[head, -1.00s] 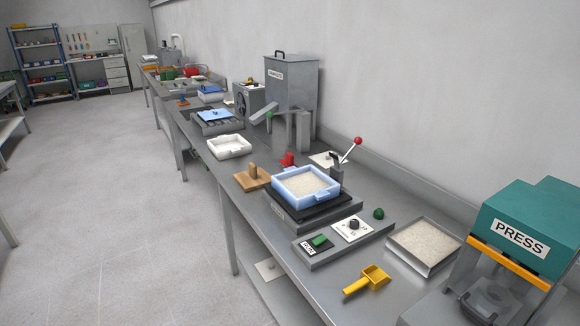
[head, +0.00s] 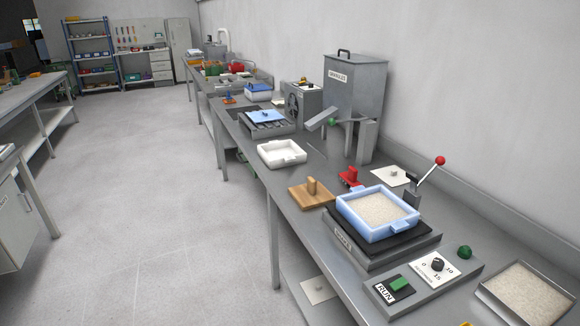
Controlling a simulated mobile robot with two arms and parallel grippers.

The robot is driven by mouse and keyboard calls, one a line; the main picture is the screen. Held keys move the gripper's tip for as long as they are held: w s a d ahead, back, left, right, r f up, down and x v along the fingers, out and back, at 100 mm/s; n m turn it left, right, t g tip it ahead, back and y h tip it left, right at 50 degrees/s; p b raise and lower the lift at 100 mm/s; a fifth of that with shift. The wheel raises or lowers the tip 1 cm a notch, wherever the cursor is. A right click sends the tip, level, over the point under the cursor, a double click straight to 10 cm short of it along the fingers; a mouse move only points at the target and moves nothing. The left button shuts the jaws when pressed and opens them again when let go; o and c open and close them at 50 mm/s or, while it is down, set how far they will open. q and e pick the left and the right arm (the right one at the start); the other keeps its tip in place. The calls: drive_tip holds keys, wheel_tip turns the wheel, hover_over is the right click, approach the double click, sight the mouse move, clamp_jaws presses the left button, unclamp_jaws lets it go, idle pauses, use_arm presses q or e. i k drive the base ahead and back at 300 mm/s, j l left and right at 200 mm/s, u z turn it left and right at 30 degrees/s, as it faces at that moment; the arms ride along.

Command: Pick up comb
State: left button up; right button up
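A small red tool (head: 349,177) with an upright grip and what look like teeth along its lower edge stands on the steel bench. It looks like the comb, but it is small in view. It is behind the blue tray of pale granules (head: 343,211) and to the right of a wooden board with a peg handle (head: 312,194). Nothing holds it. Neither of my grippers shows in the head view.
The long steel bench (head: 346,262) runs along the right wall. A white tray (head: 281,154), a grey hopper (head: 354,95), a red-knobbed lever (head: 440,161) and a control panel with a RUN switch (head: 399,285) stand on it. The floor (head: 150,190) left of the bench is clear.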

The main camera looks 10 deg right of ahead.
sight(350, 176)
drive_tip(key=i+j+u, duration=0.25)
drive_tip(key=i, duration=0.55)
drive_tip(key=i+u, duration=0.2)
drive_tip(key=i, duration=0.55)
drive_tip(key=i+z, duration=0.4)
drive_tip(key=i+j+z, duration=0.2)
drive_tip(key=z, duration=0.15)
drive_tip(key=i+j+z, duration=0.55)
drive_tip(key=z, duration=0.25)
